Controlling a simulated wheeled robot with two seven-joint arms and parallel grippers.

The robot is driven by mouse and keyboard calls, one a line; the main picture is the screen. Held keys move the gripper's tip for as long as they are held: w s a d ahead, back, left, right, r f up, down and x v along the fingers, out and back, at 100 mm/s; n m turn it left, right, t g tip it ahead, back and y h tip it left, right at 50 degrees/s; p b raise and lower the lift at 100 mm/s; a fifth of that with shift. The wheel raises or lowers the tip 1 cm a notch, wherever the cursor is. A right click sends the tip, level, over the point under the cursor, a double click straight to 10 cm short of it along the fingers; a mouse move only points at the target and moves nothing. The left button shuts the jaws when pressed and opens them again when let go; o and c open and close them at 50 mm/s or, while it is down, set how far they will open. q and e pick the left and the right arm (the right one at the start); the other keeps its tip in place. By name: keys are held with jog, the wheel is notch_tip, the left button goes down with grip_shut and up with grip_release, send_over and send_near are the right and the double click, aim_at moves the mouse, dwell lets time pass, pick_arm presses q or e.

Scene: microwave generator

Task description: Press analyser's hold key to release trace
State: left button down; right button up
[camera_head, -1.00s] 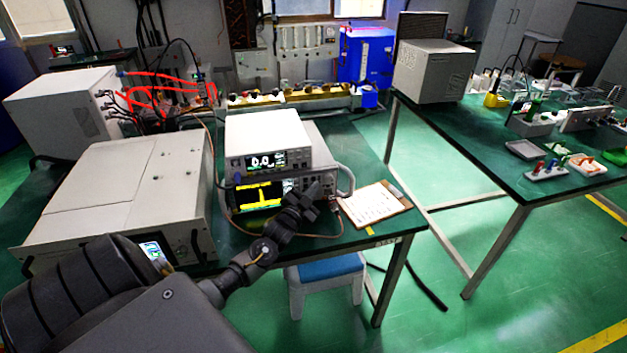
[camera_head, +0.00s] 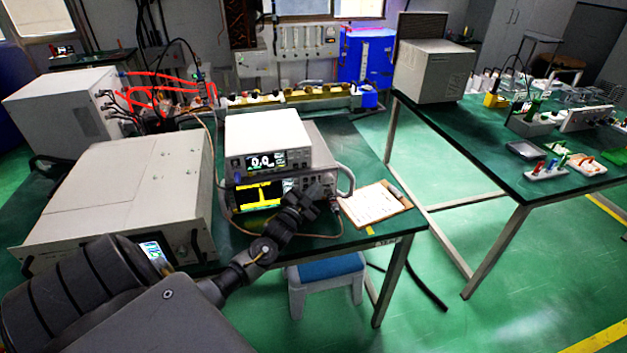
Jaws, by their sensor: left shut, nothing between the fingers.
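The analyser (camera_head: 259,196) stands on the green bench under another white instrument (camera_head: 266,140) with a lit numeric display. My left arm comes in from the lower left, and my left gripper (camera_head: 318,194) is shut and empty in front of the right part of the analyser's front panel. The gripper covers part of the panel's keys, and I cannot make out the hold key. I cannot tell whether the fingertips touch the panel. My right gripper is not in view.
A large beige rack unit (camera_head: 125,190) lies left of the analyser. A clipboard (camera_head: 374,204) lies to the right. Cables loop around the instruments. A blue-topped stool (camera_head: 327,270) is under the bench edge. A second green bench (camera_head: 480,150) stands at the right.

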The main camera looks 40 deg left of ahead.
pick_arm(q)
jog(key=shift+w+a, duration=0.2)
jog(key=shift+a, duration=0.1)
jog(key=shift+w+a, duration=0.2)
jog(key=shift+a, duration=0.1)
dwell(0.7)
dwell(0.4)
jog(key=shift+s+d+p, duration=0.35)
jog(key=shift+s+d, duration=0.15)
jog(key=shift+d, duration=0.2)
jog(key=s+d+p, duration=0.1)
jog(key=d, duration=0.1)
jog(key=s+d+p, duration=0.1)
jog(key=d, duration=0.1)
jog(key=shift+s+p, duration=0.3)
jog(key=shift+s, duration=0.1)
dwell(0.8)
